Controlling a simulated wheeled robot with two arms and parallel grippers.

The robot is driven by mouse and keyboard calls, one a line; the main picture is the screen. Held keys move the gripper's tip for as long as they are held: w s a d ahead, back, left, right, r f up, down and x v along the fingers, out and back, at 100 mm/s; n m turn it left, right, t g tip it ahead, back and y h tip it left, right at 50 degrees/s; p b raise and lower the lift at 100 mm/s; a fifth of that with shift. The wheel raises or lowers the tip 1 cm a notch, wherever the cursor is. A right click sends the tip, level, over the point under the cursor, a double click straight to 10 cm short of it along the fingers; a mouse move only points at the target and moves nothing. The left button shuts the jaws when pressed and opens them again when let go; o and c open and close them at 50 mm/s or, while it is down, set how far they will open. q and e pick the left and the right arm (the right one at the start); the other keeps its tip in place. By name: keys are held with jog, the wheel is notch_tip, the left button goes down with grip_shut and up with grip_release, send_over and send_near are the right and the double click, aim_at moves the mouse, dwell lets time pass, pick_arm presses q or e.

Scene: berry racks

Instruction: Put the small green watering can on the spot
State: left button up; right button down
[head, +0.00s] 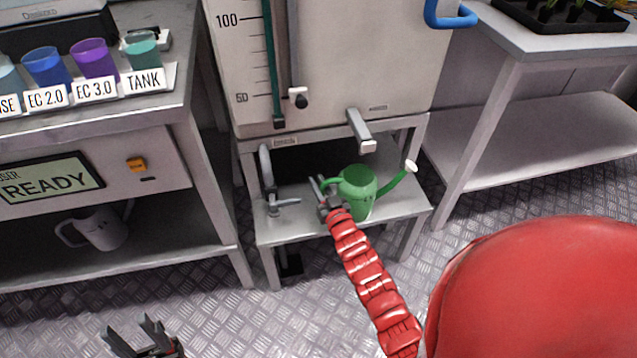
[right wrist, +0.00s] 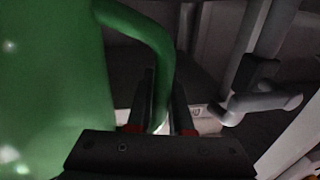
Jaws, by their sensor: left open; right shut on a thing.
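The small green watering can (head: 359,190) is upright at the low metal stand (head: 408,206) under the white tank, its spout to the right. Whether its base touches the stand's top, I cannot tell. My right gripper (head: 326,190) is shut on the can's handle at its left side. In the right wrist view the green handle (right wrist: 160,60) runs down between the fingers (right wrist: 162,115), and the can's body fills the left. My left gripper (head: 140,335) is open and empty, low at the left over the floor. No marked spot can be made out.
A grey tap (head: 360,130) hangs from the tank (head: 340,60) above the can. A grey pipe with a lever (head: 284,203) stands left of my right gripper. A grey watering can (head: 103,229) is on the left bench's lower shelf. A right-hand bench (head: 560,140) stands beside the stand.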

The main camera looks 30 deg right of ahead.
jog(key=shift+f, duration=0.15)
jog(key=c, duration=0.7)
grip_release()
jog(key=shift+c, duration=0.2)
jog(key=shift+s, duration=0.1)
jog(key=s+a+p, duration=0.1)
jog(key=s+p, duration=0.3)
jog(key=s, duration=1.3)
jog(key=shift+a, duration=0.15)
jog(key=shift+s, duration=0.1)
